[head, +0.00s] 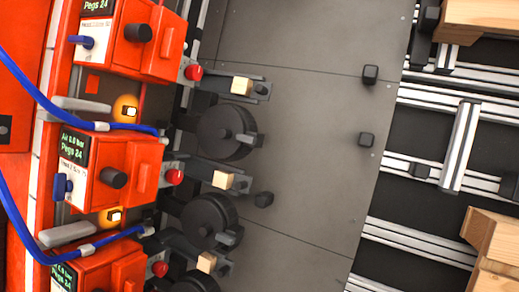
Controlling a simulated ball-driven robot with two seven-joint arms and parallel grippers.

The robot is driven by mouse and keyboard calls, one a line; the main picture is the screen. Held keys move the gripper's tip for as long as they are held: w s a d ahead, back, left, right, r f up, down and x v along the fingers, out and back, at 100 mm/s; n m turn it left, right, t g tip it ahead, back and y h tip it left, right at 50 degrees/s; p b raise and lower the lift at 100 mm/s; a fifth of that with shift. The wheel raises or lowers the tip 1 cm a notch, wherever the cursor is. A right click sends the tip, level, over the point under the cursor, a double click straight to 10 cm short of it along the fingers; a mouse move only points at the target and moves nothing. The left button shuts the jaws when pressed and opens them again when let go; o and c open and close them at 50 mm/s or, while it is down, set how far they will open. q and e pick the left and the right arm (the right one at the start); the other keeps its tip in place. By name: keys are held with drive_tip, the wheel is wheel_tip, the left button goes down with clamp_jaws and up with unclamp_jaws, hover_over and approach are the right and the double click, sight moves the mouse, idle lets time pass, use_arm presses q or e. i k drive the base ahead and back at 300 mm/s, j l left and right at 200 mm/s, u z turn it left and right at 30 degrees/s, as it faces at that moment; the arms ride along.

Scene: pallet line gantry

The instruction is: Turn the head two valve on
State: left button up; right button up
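Red-orange nailing heads stand in a column at the left of the head view: an upper one (158,50), a middle one (130,165) and a lower one (118,270) cut by the bottom edge. I cannot read which is head two. The upper head has a blue valve handle (87,42) that lies roughly sideways. The middle head has a blue valve handle (62,186) that stands more upright along its side. Both are beside a small printed plate under a dark display reading "Pegs 24". The lower head's valve is not visible. Neither of my grippers shows.
Blue hoses (30,90) loop at the left. Grey levers (80,104) and yellow lit buttons (126,108) sit between heads. Black round feeders (222,132) and wooden blocks (241,86) lie right of them. A bare grey plate (310,120) fills the middle; rails (460,145) and timber (490,240) are right.

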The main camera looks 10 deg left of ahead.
sight(62, 186)
drive_tip(key=u, duration=1.55)
